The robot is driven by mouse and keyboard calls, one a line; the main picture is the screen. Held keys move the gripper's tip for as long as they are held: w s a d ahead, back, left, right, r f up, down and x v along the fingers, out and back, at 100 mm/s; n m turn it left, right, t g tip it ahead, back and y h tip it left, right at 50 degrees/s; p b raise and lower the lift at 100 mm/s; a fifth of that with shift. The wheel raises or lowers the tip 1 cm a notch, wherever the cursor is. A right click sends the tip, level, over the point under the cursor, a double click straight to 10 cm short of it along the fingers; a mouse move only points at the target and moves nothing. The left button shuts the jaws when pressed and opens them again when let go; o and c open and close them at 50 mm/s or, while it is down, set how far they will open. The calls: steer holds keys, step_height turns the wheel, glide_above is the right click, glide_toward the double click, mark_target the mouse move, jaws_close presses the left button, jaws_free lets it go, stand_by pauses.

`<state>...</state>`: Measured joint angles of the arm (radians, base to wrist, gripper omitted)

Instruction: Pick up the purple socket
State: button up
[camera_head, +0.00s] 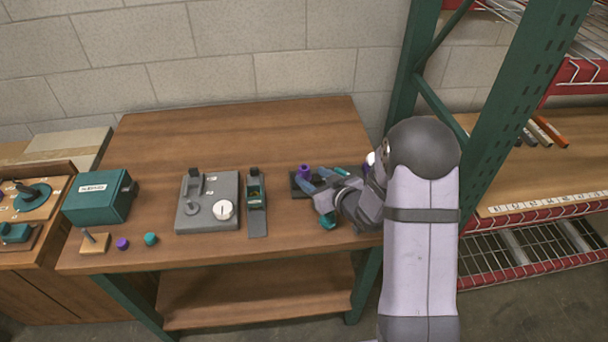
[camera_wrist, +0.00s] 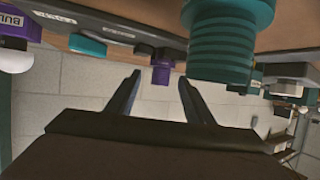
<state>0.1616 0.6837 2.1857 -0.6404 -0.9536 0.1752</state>
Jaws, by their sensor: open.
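The purple socket (camera_head: 303,171) stands on a dark base at the right part of the table, just beyond my gripper's fingers. In the wrist view, which looks upside down, the purple socket (camera_wrist: 161,70) shows between the two fingertips, with space on both sides. My gripper (camera_head: 312,186) is open and empty, and reaches in from the right. Its two fingers show apart in the wrist view (camera_wrist: 160,78). The gripper and arm hide part of the dark base in the head view.
A large ridged teal part (camera_wrist: 228,45) is close to the right finger in the wrist view. A teal piece (camera_head: 328,222) lies near the table's front edge. A grey device (camera_head: 208,215) and a teal box (camera_head: 98,198) stand left. A green shelf post (camera_head: 480,140) rises right.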

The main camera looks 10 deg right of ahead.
mark_target(306, 173)
steer(key=shift+p+x, duration=0.8)
steer(key=shift+x, duration=1.85)
steer(key=shift+a, duration=0.1)
steer(key=shift+c, duration=0.6)
steer(key=c, duration=0.8)
